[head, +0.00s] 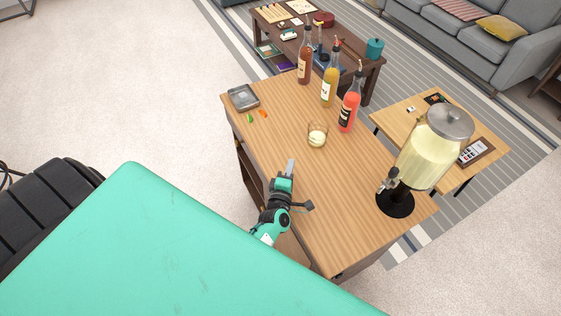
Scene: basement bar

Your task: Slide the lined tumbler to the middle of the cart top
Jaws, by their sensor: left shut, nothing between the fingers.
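The lined tumbler (317,136), a short clear glass with pale yellow liquid in it, stands upright on the wooden cart top (345,205). It is on the far side of the cart's middle, near the bottles. My left gripper (291,165) is over the near side of the cart top, shut and empty. Its tips point away from me, below and left of the tumbler in the picture, with a gap between them. Whether the fingers touch the wood is hard to tell. My right gripper is not in view.
Three bottles, one brown (305,63), one yellow (329,86) and one red (349,108), stand along the far edge. A large drink dispenser (427,155) stands at the right end. A metal tray (243,97) and small garnish pieces (262,114) lie at the left end.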

